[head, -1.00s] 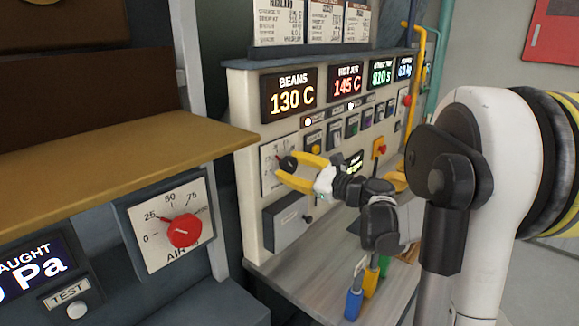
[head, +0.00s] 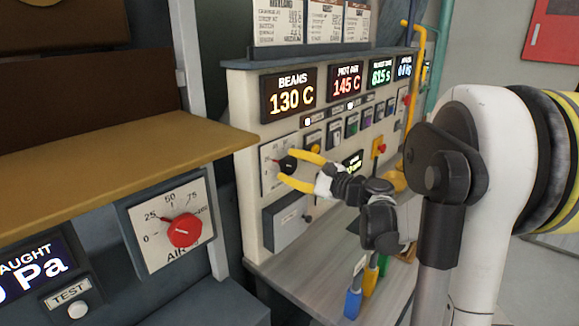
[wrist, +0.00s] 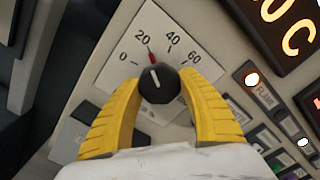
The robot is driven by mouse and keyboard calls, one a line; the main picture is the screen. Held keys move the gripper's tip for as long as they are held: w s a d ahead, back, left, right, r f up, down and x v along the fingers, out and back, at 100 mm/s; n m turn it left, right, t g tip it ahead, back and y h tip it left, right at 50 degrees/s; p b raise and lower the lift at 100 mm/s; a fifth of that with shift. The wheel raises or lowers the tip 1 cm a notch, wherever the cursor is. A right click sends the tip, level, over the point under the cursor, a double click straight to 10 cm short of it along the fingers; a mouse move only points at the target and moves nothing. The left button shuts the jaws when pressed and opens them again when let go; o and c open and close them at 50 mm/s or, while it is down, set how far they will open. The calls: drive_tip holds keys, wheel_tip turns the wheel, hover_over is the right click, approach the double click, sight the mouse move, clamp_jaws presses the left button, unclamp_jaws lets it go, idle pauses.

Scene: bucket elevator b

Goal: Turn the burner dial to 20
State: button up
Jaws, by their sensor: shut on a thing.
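The burner dial is a black round knob (wrist: 160,90) on a white scale plate (wrist: 110,80) marked 0, 20, 40 and 60. Its red pointer (wrist: 152,57) points up and slightly left, at or very close to the 20 mark. In the head view the knob (head: 288,165) sits at the left of the cream control panel. My gripper (wrist: 160,92) has its yellow fingers shut on the knob, one on each side. It also shows in the head view (head: 300,168), reaching in from the right. The fingers partly hide the plate's lower part.
A separate AIR dial with a red knob (head: 185,230) is on the left, under a brown ledge (head: 110,160). Buttons (head: 333,133) and lit displays (head: 290,93) lie right of and above the burner dial. A grey box (head: 287,222) sits below it.

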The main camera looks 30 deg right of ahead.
drive_tip(key=o, duration=1.2)
drive_tip(key=v, duration=1.2)
drive_tip(key=shift+w+a, duration=0.1)
